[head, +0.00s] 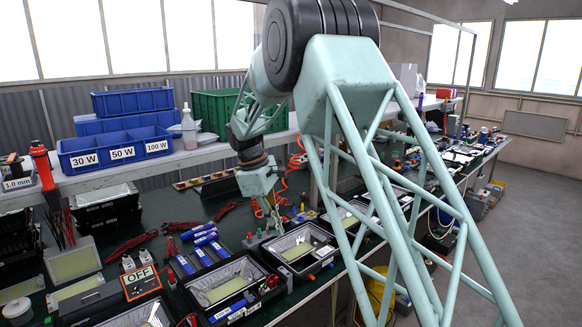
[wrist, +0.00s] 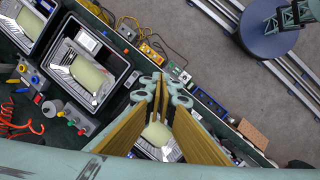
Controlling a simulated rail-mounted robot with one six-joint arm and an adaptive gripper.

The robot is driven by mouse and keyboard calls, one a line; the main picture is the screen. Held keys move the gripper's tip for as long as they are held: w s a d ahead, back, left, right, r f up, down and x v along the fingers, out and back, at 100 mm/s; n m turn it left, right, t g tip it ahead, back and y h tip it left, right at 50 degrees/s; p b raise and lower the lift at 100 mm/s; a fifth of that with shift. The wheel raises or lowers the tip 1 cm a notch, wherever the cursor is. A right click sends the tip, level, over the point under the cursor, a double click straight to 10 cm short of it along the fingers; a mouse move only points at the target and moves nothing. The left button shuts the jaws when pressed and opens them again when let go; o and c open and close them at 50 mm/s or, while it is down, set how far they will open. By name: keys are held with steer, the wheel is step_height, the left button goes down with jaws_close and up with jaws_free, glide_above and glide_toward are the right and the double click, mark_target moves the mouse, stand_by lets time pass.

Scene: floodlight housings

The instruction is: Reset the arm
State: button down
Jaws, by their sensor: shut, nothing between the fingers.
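My pale green arm reaches over the workbench (head: 150,222). A floodlight housing (head: 300,247) with a reflective inside lies close to the gripper in the head view. Another open housing (head: 228,284) sits nearer. In the wrist view a housing with a pale panel (wrist: 90,62) lies left of the fingers.
A shelf carries blue bins (head: 118,148) labelled 30 W, 50 W and 100 W, and a green crate (head: 222,112). Grey floor (head: 540,220) is clear at right.

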steer(key=s+d+r+m+t+y+b, duration=0.15)
steer(key=s+d+r+m, duration=0.25)
steer(key=s+d+r, duration=0.7)
steer(key=s+d+r+m+y+b, duration=0.1)
steer(key=s+d+r+m+b, duration=0.15)
steer(key=s+d+r, duration=0.85)
steer(key=s+d+f+m, duration=0.1)
steer(key=s+f+m, duration=0.1)
steer(key=s, duration=1)
steer(key=s+d+f+m+t+b, duration=0.1)
steer(key=s+f+m, duration=0.2)
steer(key=s, duration=0.9)
steer(key=s+d+f+m+t+b, duration=0.1)
steer(key=s+f+m, duration=0.1)
steer(key=s, duration=0.9)
steer(key=shift+s+d+f+m, duration=0.35)
steer(key=shift+s+f+m, duration=0.05)
steer(key=shift+m, duration=0.05)
steer(key=shift+d+y, duration=0.15)
steer(key=shift+y, duration=0.1)
